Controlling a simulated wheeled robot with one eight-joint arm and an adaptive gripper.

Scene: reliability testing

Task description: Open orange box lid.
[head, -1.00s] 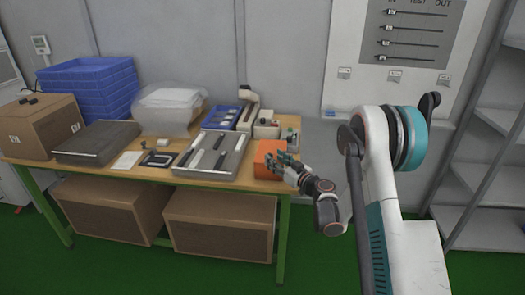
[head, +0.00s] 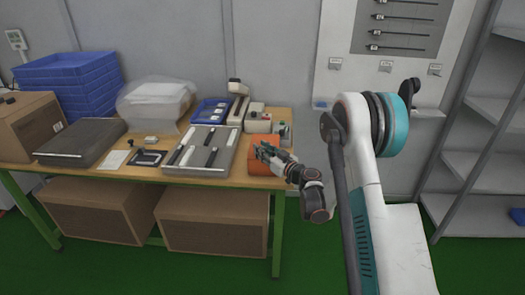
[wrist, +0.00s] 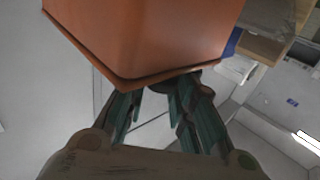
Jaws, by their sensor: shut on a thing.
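The orange box (head: 259,169) stands at the right front corner of the wooden table in the head view. In the wrist view the orange box (wrist: 145,35) fills the upper middle, with a projecting rim, apparently the lid edge (wrist: 150,82), along its near side. My gripper (head: 264,152) reaches in from the right against the box top. In the wrist view my gripper (wrist: 163,90) has its dark green fingers at that rim, shut on it. The fingertips are partly hidden by the rim. I see no clear gap between lid and box.
A grey tray with dark and white strips (head: 222,170) lies just left of the box. Small devices (head: 256,124) stand behind it. Blue crates (head: 70,85) are at the table's far left. Cardboard boxes (head: 212,222) sit under the table. Shelves (head: 480,165) stand at the right.

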